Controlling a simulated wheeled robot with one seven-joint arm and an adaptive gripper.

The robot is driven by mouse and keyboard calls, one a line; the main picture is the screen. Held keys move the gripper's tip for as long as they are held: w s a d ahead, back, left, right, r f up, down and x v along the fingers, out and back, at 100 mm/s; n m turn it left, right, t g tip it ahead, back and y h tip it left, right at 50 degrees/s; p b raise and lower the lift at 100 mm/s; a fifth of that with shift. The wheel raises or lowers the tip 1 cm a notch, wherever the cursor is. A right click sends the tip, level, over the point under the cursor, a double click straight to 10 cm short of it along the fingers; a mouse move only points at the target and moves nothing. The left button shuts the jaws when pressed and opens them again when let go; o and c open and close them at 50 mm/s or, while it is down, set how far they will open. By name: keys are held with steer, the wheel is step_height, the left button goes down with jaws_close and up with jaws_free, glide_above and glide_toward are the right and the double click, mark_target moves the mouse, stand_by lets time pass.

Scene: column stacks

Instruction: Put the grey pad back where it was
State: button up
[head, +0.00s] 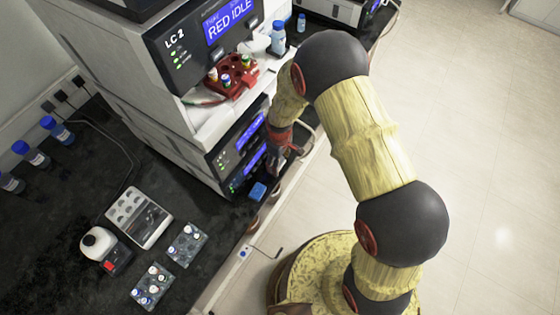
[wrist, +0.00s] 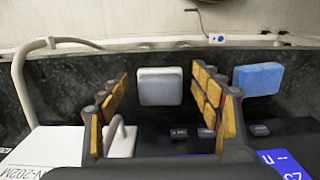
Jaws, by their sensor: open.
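The grey pad (wrist: 160,86) is a pale rounded square in the wrist view, against the dark bench top. The blue pad (wrist: 258,79) is to its right, apart from it, and also shows in the head view (head: 257,191) on the bench by the lower instrument. My gripper (wrist: 161,100) is open, with one yellow-padded finger on each side of the grey pad in the picture. The pad looks to be beyond the fingertips, with gaps to both fingers. In the head view my gripper (head: 286,152) is beside the instrument stack; I cannot make out the grey pad there.
The LC 2 instrument stack (head: 205,60) rises close beside my gripper, with a red vial holder (head: 233,82) on a ledge. A white handle (wrist: 121,138) shows near the left finger.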

steer(key=shift+r, duration=0.1)
steer(key=d+r+m+t+p, duration=0.1)
steer(key=d+r, duration=0.1)
steer(key=r, duration=1.1)
steer(key=d+r+m+p, duration=0.1)
steer(key=d+r, duration=0.1)
steer(key=r, duration=1.1)
steer(key=s+d+r+m+t, duration=0.2)
steer(key=s+d+r+m, duration=0.2)
steer(key=s+r, duration=0.6)
steer(key=s+d+r+m+t, duration=0.2)
steer(key=s+d+r+m, duration=0.2)
steer(key=s+r, duration=0.6)
steer(key=shift+d+r+t, duration=0.3)
steer(key=shift+d+r, duration=0.15)
steer(key=shift+d, duration=0.6)
steer(key=shift+s+f+b, duration=0.1)
steer(key=shift+b, duration=0.2)
